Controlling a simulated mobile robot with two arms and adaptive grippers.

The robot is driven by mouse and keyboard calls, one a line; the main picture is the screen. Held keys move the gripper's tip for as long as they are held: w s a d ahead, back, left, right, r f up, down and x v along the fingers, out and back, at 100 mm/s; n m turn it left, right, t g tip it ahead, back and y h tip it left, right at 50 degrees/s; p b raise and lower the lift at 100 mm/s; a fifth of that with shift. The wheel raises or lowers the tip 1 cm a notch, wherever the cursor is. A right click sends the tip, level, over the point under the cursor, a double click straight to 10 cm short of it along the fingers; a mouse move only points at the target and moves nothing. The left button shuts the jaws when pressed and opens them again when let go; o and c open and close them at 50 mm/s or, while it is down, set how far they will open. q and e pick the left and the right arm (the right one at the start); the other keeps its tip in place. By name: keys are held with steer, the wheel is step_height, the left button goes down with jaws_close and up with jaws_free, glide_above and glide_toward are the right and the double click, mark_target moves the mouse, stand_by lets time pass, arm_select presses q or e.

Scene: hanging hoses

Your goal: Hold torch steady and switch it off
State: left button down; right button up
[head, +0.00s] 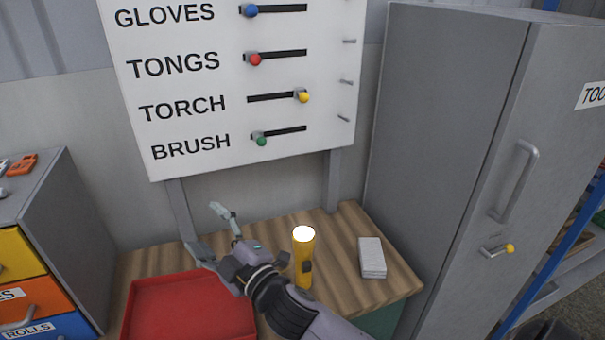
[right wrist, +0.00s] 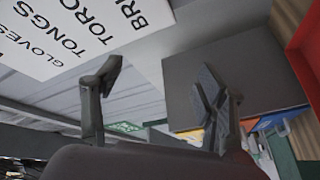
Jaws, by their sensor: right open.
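A yellow torch (head: 304,265) stands upright on the wooden bench in the head view, its top glowing bright. A dark patch, perhaps its switch, shows on its side. My right gripper (head: 212,234) is open and empty, left of the torch and above the bench, near the red tray's back edge. My right forearm passes in front of the torch's lower end. The right wrist view shows the open fingers (right wrist: 158,88) with nothing between them; I do not see the torch there. My left gripper is in neither view.
A white board (head: 200,120) has sliders; the yellow TORCH knob (head: 303,96) is at the right. A red tray (head: 190,305) and a pale block (head: 371,258) flank the torch. A grey cabinet (head: 440,130) stands right, a drawer unit (head: 60,215) left.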

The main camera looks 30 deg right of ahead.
steer(key=a+r+n+g+y, duration=0.1)
steer(key=a+r+n+y, duration=0.7)
steer(key=r+n+y, duration=0.3)
steer(key=s+a+r+n+g+y, duration=0.25)
steer(key=n+g+y, duration=0.2)
steer(key=n, duration=0.35)
steer(key=n+g+h, duration=1.3)
steer(key=n+h, duration=0.5)
steer(key=h, duration=0.2)
glide_above(304, 234)
step_height(304, 234, down, 6)
steer(key=f, duration=0.1)
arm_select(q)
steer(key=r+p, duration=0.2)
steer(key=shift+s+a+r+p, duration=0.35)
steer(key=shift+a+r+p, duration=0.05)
arm_select(e)
step_height(304, 234, down, 16)
steer(key=shift+f, duration=0.15)
steer(key=shift+c, duration=0.3)
